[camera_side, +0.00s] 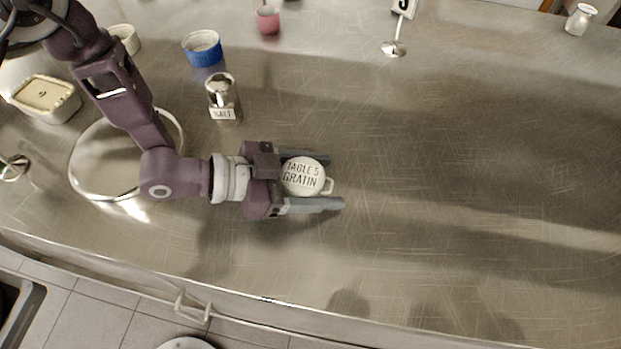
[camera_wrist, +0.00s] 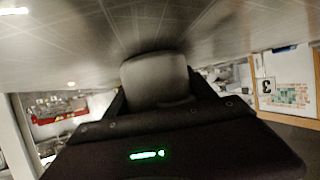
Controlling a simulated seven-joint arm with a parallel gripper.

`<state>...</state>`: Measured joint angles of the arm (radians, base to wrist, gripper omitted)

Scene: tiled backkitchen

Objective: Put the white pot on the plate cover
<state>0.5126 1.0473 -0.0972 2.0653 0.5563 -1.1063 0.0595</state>
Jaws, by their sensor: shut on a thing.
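The white pot (camera_side: 303,176) is small and round, with dark "TABLE 5 GRATIN" lettering on top and a small handle on its right side. My gripper (camera_side: 336,181) is shut on it, one finger on each side. In the wrist view the pot (camera_wrist: 155,80) is a shaded grey shape between the fingers. I cannot tell how far it is above the counter. A round shiny metal piece with a bright rim, which looks like the plate cover (camera_side: 100,158), lies at the left, partly hidden under my arm. My gripper is to its right.
A salt shaker (camera_side: 222,97) stands above my gripper in the side view. A blue ramekin (camera_side: 203,48), a pink cup (camera_side: 268,20) and a rectangular tub (camera_side: 46,98) are farther off. A sign stand (camera_side: 394,48) is at the top.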

